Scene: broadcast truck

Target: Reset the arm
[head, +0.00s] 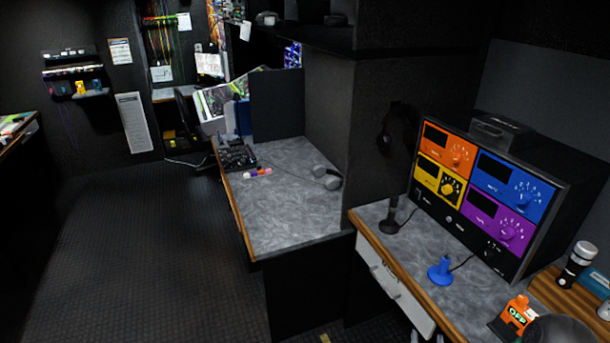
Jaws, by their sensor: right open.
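A dark grey rounded part of my right gripper (560,331) shows at the bottom edge, just right of and in front of the orange unit in the picture. Its fingertips cannot be made out, and I see nothing held. I cannot tell whether it touches the desk. My left gripper is not in view.
The right-hand desk (408,256) holds a blue stand (440,270), a black stand (390,216) and a rack with coloured panels (480,187). The grey counter (285,212) holds headphones (326,177) and a mixer (236,157). The floor (150,250) at left is clear.

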